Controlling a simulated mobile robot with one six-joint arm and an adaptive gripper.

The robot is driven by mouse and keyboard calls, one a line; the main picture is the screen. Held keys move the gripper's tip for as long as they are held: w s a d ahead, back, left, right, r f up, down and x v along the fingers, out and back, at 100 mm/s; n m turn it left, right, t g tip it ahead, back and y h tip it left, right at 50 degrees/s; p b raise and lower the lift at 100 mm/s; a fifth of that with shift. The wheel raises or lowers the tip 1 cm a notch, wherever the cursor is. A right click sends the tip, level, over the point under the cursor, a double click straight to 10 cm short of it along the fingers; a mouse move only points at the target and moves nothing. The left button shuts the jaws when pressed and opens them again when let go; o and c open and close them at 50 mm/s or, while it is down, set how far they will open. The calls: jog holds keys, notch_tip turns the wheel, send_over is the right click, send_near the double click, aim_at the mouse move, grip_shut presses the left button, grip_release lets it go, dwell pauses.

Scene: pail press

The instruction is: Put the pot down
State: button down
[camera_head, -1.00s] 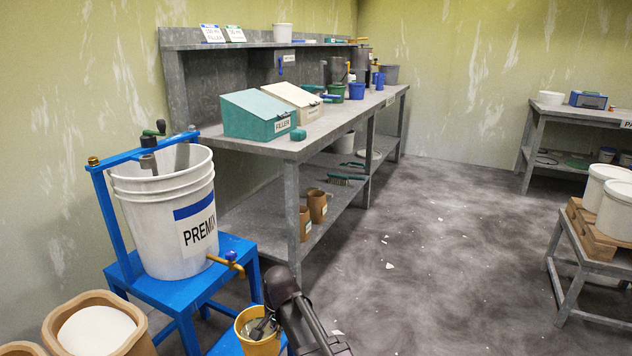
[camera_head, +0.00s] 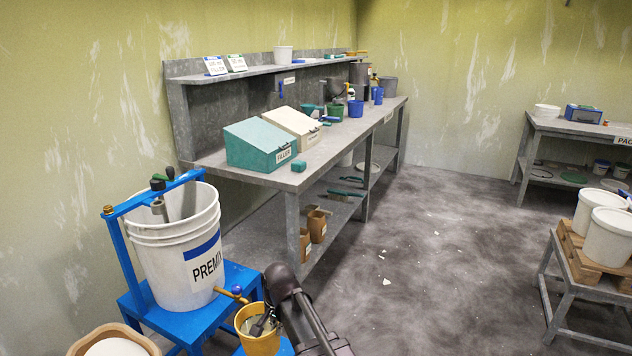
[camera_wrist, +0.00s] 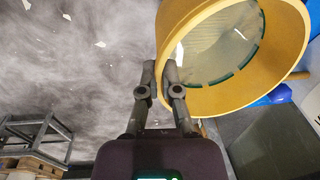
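The yellow pot (camera_head: 254,342) is at the bottom of the head view, near the blue stand and the brass tap. In the wrist view the pot (camera_wrist: 200,96) is tilted in the picture, with pale liquid and a dashed green line inside. My gripper (camera_head: 262,324) is shut on the pot's rim, one finger inside the wall and one outside; it also shows in the wrist view (camera_wrist: 160,72). The pot's underside is hidden, so its gap to the blue surface below cannot be told.
A white PREMIX bucket (camera_head: 180,262) stands on the blue stand (camera_head: 195,322), its tap (camera_head: 232,294) close beside the pot. A grey workbench (camera_head: 290,180) holds lidded boxes and cups. White pails (camera_head: 608,240) stand on a pallet at right. Open floor (camera_head: 440,270) lies between.

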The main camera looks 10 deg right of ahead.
notch_tip(320, 180, up, 22)
jog(key=p, duration=2)
jog(key=shift+p, duration=0.35)
jog(key=shift+d+f, duration=0.1)
